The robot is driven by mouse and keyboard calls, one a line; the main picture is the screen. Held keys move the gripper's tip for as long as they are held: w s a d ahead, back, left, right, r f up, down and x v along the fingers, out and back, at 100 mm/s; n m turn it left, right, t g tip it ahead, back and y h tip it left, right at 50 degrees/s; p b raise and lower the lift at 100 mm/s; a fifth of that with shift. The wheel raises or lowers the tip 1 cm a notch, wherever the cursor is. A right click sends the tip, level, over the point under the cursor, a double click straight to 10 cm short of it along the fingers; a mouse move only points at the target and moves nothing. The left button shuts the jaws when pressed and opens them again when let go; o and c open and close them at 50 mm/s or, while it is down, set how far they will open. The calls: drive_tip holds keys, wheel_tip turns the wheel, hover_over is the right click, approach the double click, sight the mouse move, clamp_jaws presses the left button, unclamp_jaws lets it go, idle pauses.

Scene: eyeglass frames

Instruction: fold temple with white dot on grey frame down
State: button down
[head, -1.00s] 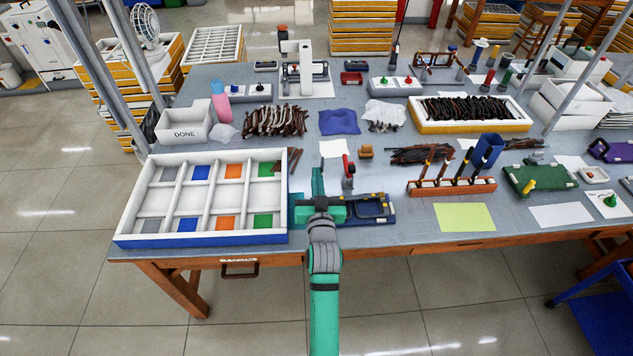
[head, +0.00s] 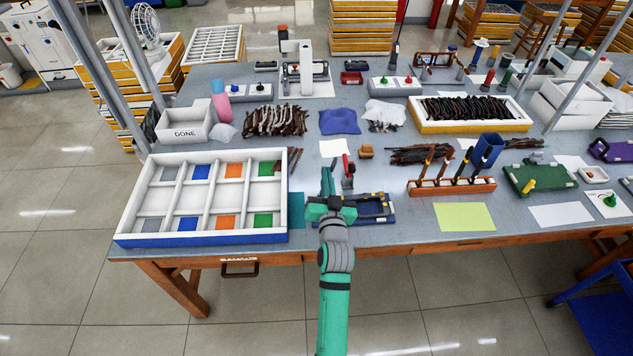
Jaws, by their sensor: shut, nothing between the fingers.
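My green gripper (head: 326,182) is over the front middle of the workbench, just left of a blue fixture (head: 376,220). Its fingers look closed, with nothing seen between them. A dark eyeglass frame (head: 372,207) seems to lie in the fixture, but it is too small to tell whether it is the grey frame. I cannot make out a white dot or how its temples stand. The gripper and wrist cover the fixture's left part. I cannot tell whether the gripper touches the frame.
A red-handled clamp (head: 348,172) stands behind the fixture, close to my gripper. A white compartment tray (head: 127,226) with coloured squares is on the left, beside a teal mat (head: 297,207). An orange rack (head: 452,188) of upright tools stands right. A yellow-green sheet (head: 464,217) lies flat.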

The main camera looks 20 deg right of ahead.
drive_tip(key=shift+d, duration=0.15)
drive_tip(key=shift+s+d+f+m, duration=0.15)
drive_tip(key=shift+d+m, duration=0.3)
drive_tip(key=shift+s+d+f+m, duration=0.1)
drive_tip(key=shift+d+m, duration=0.35)
drive_tip(key=shift+s, duration=0.1)
drive_tip(key=shift+s+d+f+m, duration=0.1)
drive_tip(key=shift+d+f+m, duration=0.1)
drive_tip(key=shift+d+m, duration=0.35)
drive_tip(key=shift+s+d+f+m, duration=0.1)
drive_tip(key=shift+d+f+m, duration=0.05)
drive_tip(key=shift+d+m, duration=0.35)
drive_tip(key=shift+d, duration=0.1)
